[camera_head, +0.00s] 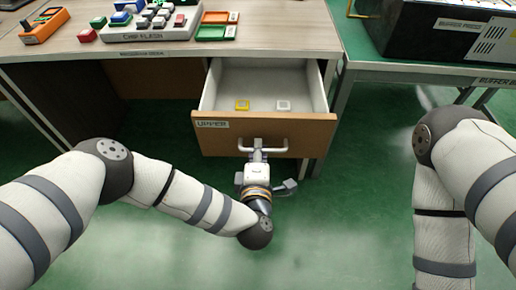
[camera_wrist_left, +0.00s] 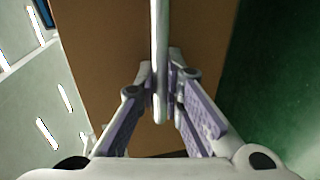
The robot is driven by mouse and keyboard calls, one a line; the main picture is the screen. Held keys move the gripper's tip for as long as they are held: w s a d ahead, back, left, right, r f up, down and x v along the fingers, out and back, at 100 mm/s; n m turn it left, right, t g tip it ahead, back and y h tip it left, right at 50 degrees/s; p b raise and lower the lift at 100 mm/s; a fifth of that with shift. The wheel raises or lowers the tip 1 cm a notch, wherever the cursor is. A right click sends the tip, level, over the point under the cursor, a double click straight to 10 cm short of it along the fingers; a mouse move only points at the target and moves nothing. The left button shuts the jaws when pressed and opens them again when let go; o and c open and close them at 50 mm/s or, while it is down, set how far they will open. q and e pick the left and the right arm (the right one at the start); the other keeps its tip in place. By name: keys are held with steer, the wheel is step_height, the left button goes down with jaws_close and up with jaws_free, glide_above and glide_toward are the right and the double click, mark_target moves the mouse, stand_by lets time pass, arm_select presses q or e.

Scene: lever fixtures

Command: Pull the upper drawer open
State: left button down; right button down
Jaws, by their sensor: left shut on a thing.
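The upper drawer (camera_head: 264,124) has a brown front with a label reading UPPER. It stands well out from the desk, and its white inside shows. A yellow square piece (camera_head: 242,105) and a white square piece (camera_head: 283,105) lie in it. My left gripper (camera_head: 258,150) is at the white bar handle (camera_head: 279,149) on the drawer front and is shut on it. In the left wrist view the handle bar (camera_wrist_left: 160,50) runs between the two fingers (camera_wrist_left: 161,100). My right arm shows at the right, but its gripper is out of view.
The desk top (camera_head: 267,42) holds an orange device (camera_head: 45,25), a chip flash board (camera_head: 150,32) and small trays (camera_head: 216,32). A green table (camera_head: 400,68) with a black machine (camera_head: 450,30) stands at the right. The green floor before the drawer is clear apart from my arms.

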arm_select(q)
steer(key=c, duration=2)
jaws_free()
steer(key=shift+o, duration=0.2)
steer(key=shift+s, duration=0.1)
steer(key=v, duration=1.2)
